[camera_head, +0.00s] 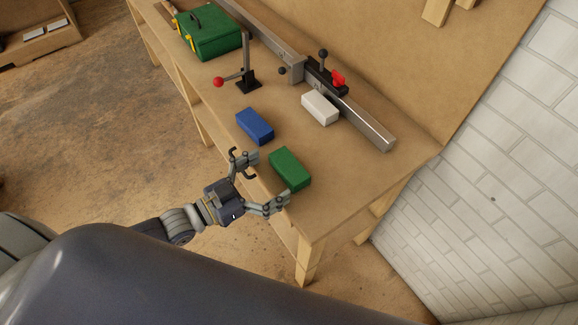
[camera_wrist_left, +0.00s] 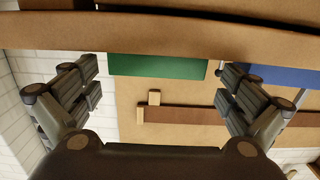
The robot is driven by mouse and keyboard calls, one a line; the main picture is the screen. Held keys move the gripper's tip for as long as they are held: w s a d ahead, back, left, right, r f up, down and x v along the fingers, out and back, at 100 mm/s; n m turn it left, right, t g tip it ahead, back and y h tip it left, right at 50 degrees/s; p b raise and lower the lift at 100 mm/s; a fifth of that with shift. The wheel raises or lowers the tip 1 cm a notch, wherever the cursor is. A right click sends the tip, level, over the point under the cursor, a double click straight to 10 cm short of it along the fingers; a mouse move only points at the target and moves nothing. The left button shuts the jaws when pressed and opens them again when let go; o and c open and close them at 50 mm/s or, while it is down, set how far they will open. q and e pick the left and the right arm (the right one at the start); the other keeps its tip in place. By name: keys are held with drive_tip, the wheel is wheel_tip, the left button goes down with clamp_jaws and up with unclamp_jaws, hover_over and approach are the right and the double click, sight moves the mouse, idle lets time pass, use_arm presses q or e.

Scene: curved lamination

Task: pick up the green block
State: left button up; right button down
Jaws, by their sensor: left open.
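The green block (camera_head: 290,169) lies on the wooden workbench near its front edge. It also shows in the left wrist view (camera_wrist_left: 158,66), between and beyond the open fingers. My left gripper (camera_head: 266,183) is open and empty at the bench's front edge, just left of the block in the head view. One finger appears close to the block's lower corner; I cannot tell whether it touches. In the left wrist view the gripper (camera_wrist_left: 160,92) has its fingers spread wide on both sides of the block. My right gripper is not in view.
A blue block (camera_head: 255,126) lies behind the green one. A white block (camera_head: 320,107) sits against a metal rail (camera_head: 368,124) with a clamp. A red-knobbed lever (camera_head: 247,82) and a green toolbox (camera_head: 209,34) stand farther back. The workbench (camera_head: 335,170) is bare right of the green block.

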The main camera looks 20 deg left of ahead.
sight(280, 171)
use_arm(q)
drive_tip(key=x, duration=0.1)
drive_tip(key=p+x, duration=0.1)
drive_tip(key=x, duration=0.2)
drive_tip(key=shift+w+d+r+p, duration=0.1)
drive_tip(key=shift+d+r+p, duration=0.15)
drive_tip(key=shift+r+p, duration=0.05)
drive_tip(key=shift+w+d+f, duration=0.15)
drive_tip(key=shift+w+d, duration=0.1)
drive_tip(key=shift+w, duration=0.1)
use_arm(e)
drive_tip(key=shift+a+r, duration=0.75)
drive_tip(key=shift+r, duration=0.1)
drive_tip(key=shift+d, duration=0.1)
use_arm(q)
drive_tip(key=c, duration=0.9)
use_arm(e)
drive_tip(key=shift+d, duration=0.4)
